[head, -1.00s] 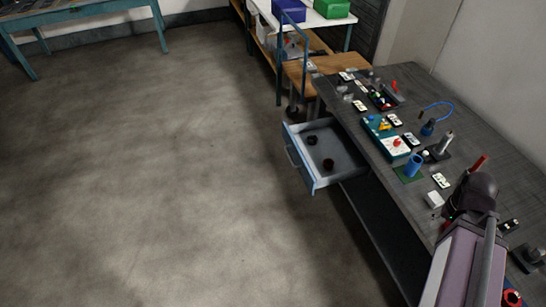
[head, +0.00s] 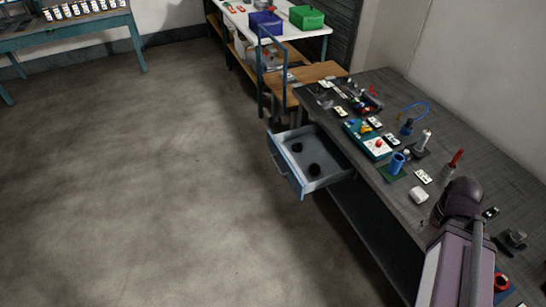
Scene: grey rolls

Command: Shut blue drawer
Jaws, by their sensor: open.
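The blue drawer (head: 287,172) stands pulled out from the left side of the dark workbench (head: 452,135), below its top. Its blue front with a handle faces left, toward the open floor. Its grey inside shows, with two small dark round things (head: 314,170) lying in it. My arm shows at the lower right, beside and over the near end of the bench, well apart from the drawer. My gripper cannot be made out in this view.
The bench top holds a teal box (head: 368,142), a blue cup (head: 396,164), cards and tools. A shelf with a blue-purple bin (head: 266,22) and a green bin (head: 307,18) stands behind. A teal table (head: 75,30) is far left. The floor left of the drawer is clear.

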